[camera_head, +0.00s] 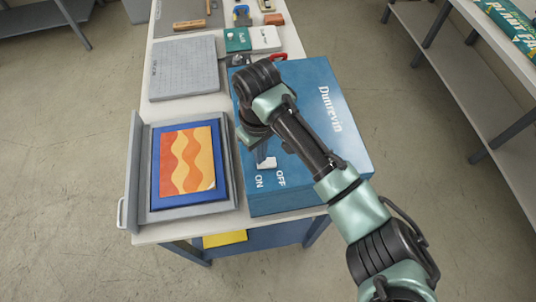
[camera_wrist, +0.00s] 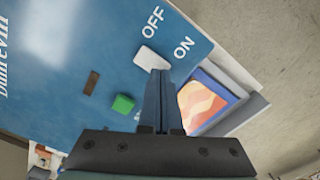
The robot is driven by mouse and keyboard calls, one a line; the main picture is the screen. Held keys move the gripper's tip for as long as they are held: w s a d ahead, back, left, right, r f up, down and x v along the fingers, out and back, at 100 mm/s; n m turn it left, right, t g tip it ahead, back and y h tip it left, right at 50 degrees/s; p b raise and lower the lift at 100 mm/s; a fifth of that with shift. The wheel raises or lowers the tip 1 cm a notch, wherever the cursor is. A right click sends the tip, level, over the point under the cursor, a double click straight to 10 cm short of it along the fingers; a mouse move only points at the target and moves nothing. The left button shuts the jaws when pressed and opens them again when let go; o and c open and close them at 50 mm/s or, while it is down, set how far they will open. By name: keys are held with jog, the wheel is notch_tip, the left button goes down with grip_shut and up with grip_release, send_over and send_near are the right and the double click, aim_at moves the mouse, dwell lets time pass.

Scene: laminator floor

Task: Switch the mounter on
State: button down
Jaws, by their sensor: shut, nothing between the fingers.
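The mounter (camera_head: 345,150) is a blue box marked "Dunrevin" on the right side of the bench. Its white switch (camera_head: 266,163) sits near the front edge, by the ON and OFF labels. In the wrist view, the switch (camera_wrist: 147,56) is just beyond my fingertips, with OFF above and ON to the right. Which way it is tipped I cannot tell. My gripper (camera_wrist: 159,73) is shut and empty, its tips at or very near the switch's lower right end; contact is unclear. In the head view my arm hides most of the gripper.
A green block-like button (camera_wrist: 122,103) and a dark slot (camera_wrist: 91,82) are on the mounter's face. Left of it, a grey tray (camera_head: 137,165) holds an orange wavy picture (camera_head: 187,160). A grey gridded board (camera_head: 185,68) and small tools lie behind. Shelving stands at right.

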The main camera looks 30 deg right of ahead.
jog(key=shift+f+b, duration=0.45)
jog(key=shift+f, duration=0.35)
jog(key=shift+s+r, duration=0.1)
notch_tip(320, 180, up, 7)
jog(key=p, duration=0.7)
dwell(0.3)
dwell(0.4)
